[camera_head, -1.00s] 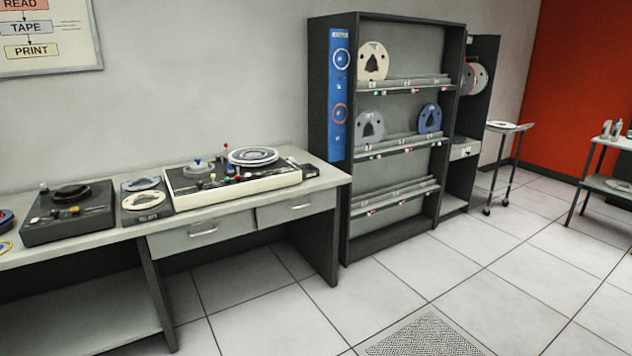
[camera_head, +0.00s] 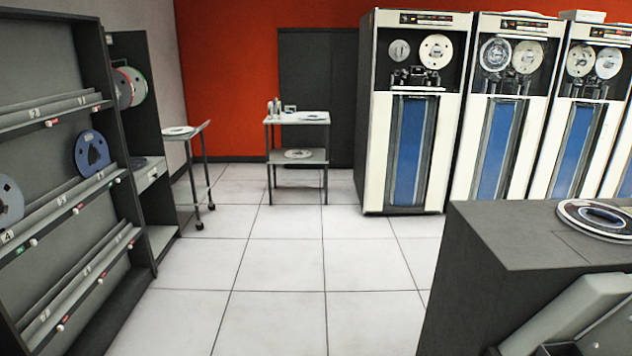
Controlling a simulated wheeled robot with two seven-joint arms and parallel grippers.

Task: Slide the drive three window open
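Several tall white tape drives stand in a row at the right. The leftmost drive (camera_head: 368,120) has two reels behind its upper opening and a blue panel below. The second drive (camera_head: 466,130) and third drive (camera_head: 556,120) look alike, each with two reels at the top and a blue panel below. A further drive (camera_head: 612,150) is cut off by the right edge. I cannot tell which one is drive three, or how its window stands. Neither of my grippers is in view.
A dark cabinet (camera_head: 480,240) with a tape reel (camera_head: 600,218) on top blocks the lower right. A reel rack (camera_head: 95,310) stands at left. A small wheeled stand (camera_head: 186,130) and a two-level cart (camera_head: 322,118) stand farther back. The tiled floor (camera_head: 285,260) between is clear.

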